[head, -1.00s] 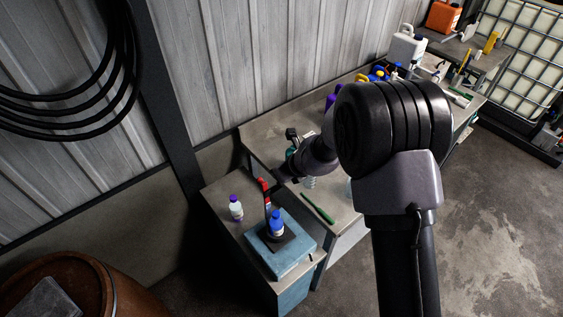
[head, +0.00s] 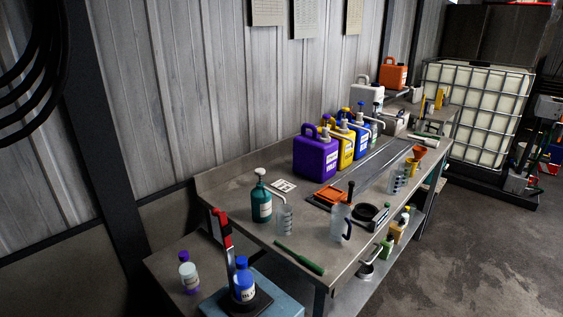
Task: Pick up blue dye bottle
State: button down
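The blue dye bottle (head: 243,286) has a blue cap and a white label. It stands upright on a black round base on top of a light blue box (head: 283,304), low in the head view. A red-and-black upright part (head: 224,237) rises just behind and left of it. My gripper and arm are not in view now, so I cannot see whether the gripper is open or shut.
A white bottle with a purple cap (head: 188,273) stands to the left. The long bench (head: 270,222) holds a teal pump bottle (head: 261,202), a clear beaker (head: 285,219), a green tool (head: 299,257), a purple jug (head: 315,154), and a pitcher (head: 340,221). Open floor lies right.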

aim_at(243, 277)
jog(key=i+l+u, duration=0.1)
jog(key=u, duration=0.35)
jog(key=i+l+u, duration=0.25)
jog(key=u, duration=0.25)
jog(key=i+l+u, duration=0.15)
jog(key=u, duration=0.3)
jog(key=l+u, duration=0.35)
jog(key=u, duration=0.15)
jog(key=i+l+u, duration=0.1)
jog(key=l+u, duration=0.2)
jog(key=u, duration=0.15)
jog(key=l+u, duration=0.3)
jog(key=u, duration=0.2)
jog(key=k+l+u, duration=0.1)
jog(key=l+u, duration=0.15)
jog(key=u, duration=0.2)
